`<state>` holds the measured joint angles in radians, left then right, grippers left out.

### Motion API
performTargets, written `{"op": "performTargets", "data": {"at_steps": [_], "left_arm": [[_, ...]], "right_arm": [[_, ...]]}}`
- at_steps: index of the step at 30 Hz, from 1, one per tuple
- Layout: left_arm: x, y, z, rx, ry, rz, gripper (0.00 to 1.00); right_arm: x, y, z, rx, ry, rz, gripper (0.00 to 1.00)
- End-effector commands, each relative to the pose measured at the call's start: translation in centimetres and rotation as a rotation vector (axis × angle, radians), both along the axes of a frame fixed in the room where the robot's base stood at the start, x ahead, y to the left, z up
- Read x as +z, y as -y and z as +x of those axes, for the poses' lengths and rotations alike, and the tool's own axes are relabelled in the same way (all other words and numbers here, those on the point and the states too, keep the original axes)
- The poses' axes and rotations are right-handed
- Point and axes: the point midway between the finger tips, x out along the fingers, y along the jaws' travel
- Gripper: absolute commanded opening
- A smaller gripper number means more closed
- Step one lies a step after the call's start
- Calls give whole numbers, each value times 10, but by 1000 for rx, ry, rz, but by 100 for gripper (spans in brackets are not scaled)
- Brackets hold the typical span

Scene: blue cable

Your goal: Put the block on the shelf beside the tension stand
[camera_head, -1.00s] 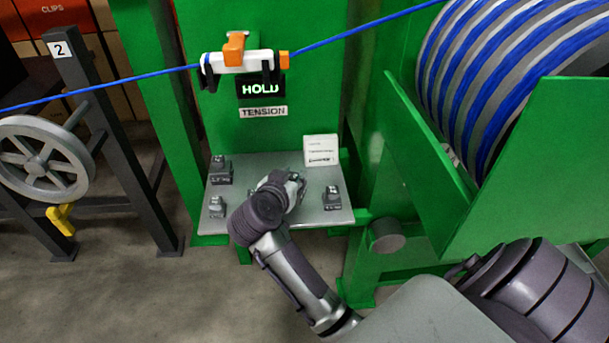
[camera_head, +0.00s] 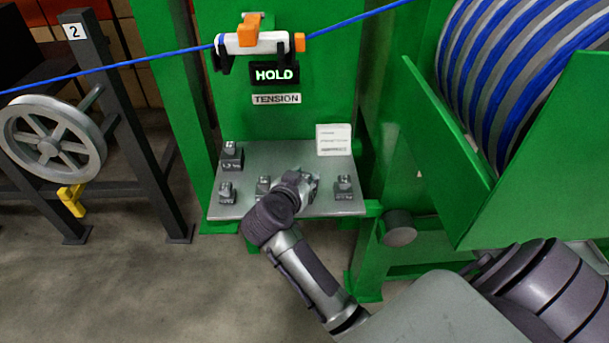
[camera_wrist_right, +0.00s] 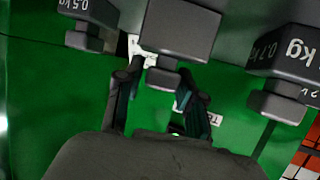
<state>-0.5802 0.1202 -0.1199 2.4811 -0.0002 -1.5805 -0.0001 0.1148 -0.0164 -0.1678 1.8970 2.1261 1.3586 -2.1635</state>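The tension stand is a green panel (camera_head: 300,115) with a lit HOLD display (camera_head: 274,74) and a TENSION label. Its grey shelf (camera_head: 285,152) carries several dark grey knobbed blocks: one at back left (camera_head: 231,157), one at front left (camera_head: 227,193), one near the middle (camera_head: 263,189) and one at right (camera_head: 344,188). My right gripper (camera_head: 306,184) is low over the shelf's front. In the wrist view a dark block (camera_wrist_right: 183,28) is ahead, its knob between the parted fingers (camera_wrist_right: 160,85); contact is unclear. Blocks marked 0.5 kg (camera_wrist_right: 88,14) and kg (camera_wrist_right: 287,55) flank it. My left gripper is out of view.
A white card (camera_head: 334,140) stands at the shelf's back right. A blue cable (camera_head: 150,58) runs through a white and orange clamp (camera_head: 254,43). A green drum housing (camera_head: 535,160) is at right; a grey wheel (camera_head: 52,141) on a black frame is at left.

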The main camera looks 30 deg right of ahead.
Motion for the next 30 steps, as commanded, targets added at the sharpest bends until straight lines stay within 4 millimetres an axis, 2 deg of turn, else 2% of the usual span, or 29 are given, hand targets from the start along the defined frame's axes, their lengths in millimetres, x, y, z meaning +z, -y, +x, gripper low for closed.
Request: {"op": "performTargets", "data": {"at_steps": [2, 12, 18, 21, 24, 30], "left_arm": [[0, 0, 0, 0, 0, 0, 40], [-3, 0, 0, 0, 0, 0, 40], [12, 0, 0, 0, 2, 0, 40], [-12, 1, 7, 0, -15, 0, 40], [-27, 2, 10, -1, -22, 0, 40], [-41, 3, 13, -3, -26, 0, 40]], "right_arm": [[0, 0, 0, 0, 0, 0, 55], [3, -1, 0, 1, 2, 0, 55], [16, -23, -17, 2, -1, 3, 55], [23, -37, -26, 2, 0, 3, 55], [27, -47, -34, 1, 0, 1, 55], [40, -52, -38, 7, 63, -29, 55]]}}
